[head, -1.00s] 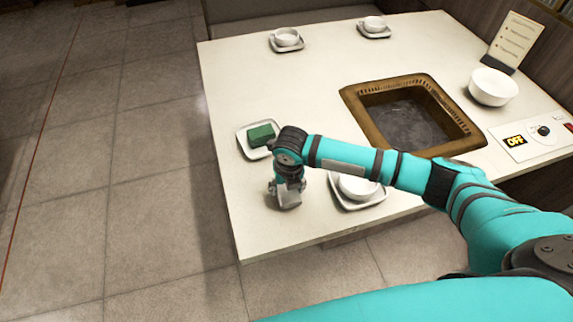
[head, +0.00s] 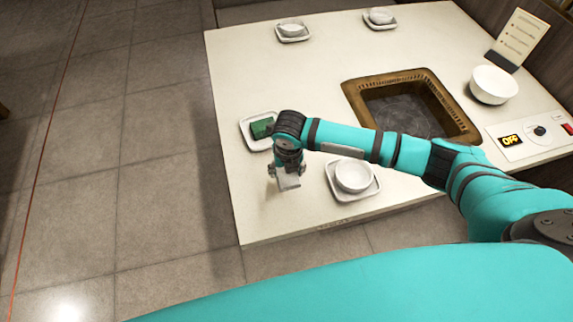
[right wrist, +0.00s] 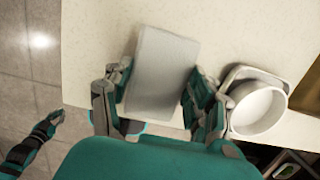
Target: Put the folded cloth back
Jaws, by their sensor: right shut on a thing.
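The folded cloth (right wrist: 160,72) is a pale grey-white rectangle between the two fingers of my right gripper (right wrist: 158,95) in the right wrist view. The gripper is shut on it. In the head view my right gripper (head: 285,174) points down over the table's near left part, with the cloth (head: 288,183) at its fingertips. I cannot tell whether the cloth touches the table. A dark and teal arm part, perhaps my left one, shows at the lower left of the right wrist view; its jaws cannot be made out.
A bowl on a square saucer (head: 372,192) stands just right of the gripper. A green block (head: 262,128) lies on a white dish (head: 247,140) behind it. A brown-framed grill well (head: 357,98) is farther right. The table's (head: 240,205) left and front edges are near.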

